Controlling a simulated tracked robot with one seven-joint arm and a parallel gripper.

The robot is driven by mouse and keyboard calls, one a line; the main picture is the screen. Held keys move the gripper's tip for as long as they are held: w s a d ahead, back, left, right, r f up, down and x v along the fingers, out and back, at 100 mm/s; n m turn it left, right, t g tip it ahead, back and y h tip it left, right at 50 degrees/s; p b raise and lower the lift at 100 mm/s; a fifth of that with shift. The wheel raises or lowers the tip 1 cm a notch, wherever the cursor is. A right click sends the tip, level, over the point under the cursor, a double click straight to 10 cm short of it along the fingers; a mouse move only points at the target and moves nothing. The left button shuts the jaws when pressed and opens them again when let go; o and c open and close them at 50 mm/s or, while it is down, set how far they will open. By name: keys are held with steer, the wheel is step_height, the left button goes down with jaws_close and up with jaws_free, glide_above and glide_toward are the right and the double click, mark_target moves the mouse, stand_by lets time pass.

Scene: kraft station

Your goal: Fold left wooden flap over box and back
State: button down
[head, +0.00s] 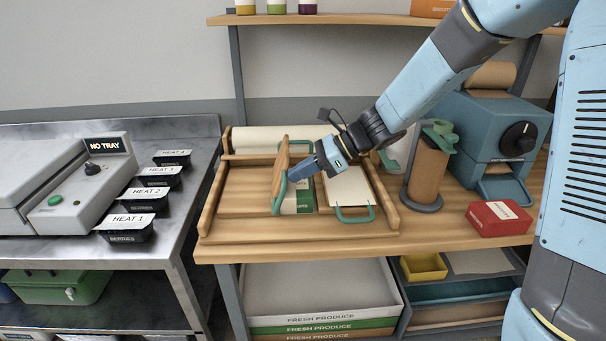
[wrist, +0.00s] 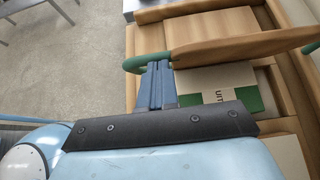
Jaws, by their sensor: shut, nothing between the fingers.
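The left wooden flap (head: 280,170) stands nearly upright on the wooden folding board, its green handle (head: 276,204) on its side. In the wrist view the flap (wrist: 235,40) crosses the top, with the green handle (wrist: 139,62) at its left end. A white and green box (head: 304,199) lies just right of the flap; it also shows in the wrist view (wrist: 217,80). My gripper (head: 294,175) is shut and empty, right beside the flap and above the box. In the wrist view its fingertips (wrist: 158,66) are close to the handle; I cannot tell whether they touch.
The right flap (head: 349,186) lies flat with a cream face and green handle. A paper roll on a stand (head: 427,170), a blue machine (head: 497,135) and a red box (head: 499,218) stand to the right. A steel counter (head: 60,249) with black trays is at left.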

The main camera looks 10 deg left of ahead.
steer(key=v, duration=1)
steer(key=shift+a+r, duration=0.25)
steer(key=shift+r, duration=0.1)
stand_by(0.4)
